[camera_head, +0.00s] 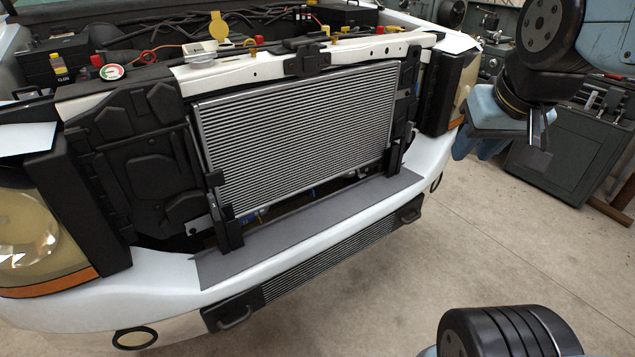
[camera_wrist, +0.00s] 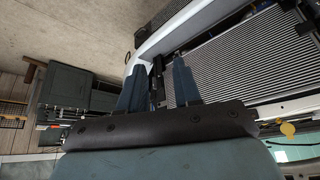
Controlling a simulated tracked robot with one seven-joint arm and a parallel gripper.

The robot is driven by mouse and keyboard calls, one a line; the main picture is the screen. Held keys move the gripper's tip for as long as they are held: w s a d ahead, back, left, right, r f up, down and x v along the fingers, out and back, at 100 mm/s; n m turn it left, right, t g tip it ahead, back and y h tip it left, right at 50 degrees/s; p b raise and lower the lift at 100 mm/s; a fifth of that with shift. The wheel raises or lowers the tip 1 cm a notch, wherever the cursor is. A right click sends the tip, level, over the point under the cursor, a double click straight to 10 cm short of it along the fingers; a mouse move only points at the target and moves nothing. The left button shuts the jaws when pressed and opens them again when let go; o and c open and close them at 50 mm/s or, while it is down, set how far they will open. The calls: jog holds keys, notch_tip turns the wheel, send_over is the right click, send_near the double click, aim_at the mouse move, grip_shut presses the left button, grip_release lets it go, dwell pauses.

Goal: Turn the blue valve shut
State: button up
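No valve can be clearly made out. Small blue parts (camera_head: 258,212) show in the dark gap under the radiator in the head view, partly hidden by the radiator and the grey shelf; I cannot tell whether one is the blue valve. My gripper (camera_head: 541,140) is at the upper right in the head view, out to the right of the truck's front and well apart from the radiator. In the wrist view my gripper (camera_wrist: 158,75) has its two fingers spread with a gap between them and nothing held.
The silver radiator (camera_head: 300,130) stands upright in the truck's open front, above a grey shelf (camera_head: 310,228) and the white bumper (camera_head: 400,200). A dark green cabinet (camera_head: 575,155) stands at the right. The concrete floor (camera_head: 510,250) before the truck is largely clear.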

jog(key=shift+w, duration=0.1)
jog(key=w+a+f+n+t, duration=0.1)
jog(key=w+f, duration=0.2)
jog(key=w, duration=0.5)
jog(key=w+a+f+n+t, duration=0.1)
jog(key=w+f, duration=0.2)
jog(key=w, duration=0.6)
jog(key=n+t+y, duration=0.4)
jog(key=n+y, duration=0.2)
jog(key=y, duration=0.1)
send_over(312, 192)
jog(key=s+d, duration=0.8)
jog(key=s, duration=0.4)
notch_tip(312, 192, down, 34)
jog(key=x, duration=1.3)
jog(key=shift+w+a, duration=0.15)
jog(key=shift+a, duration=0.1)
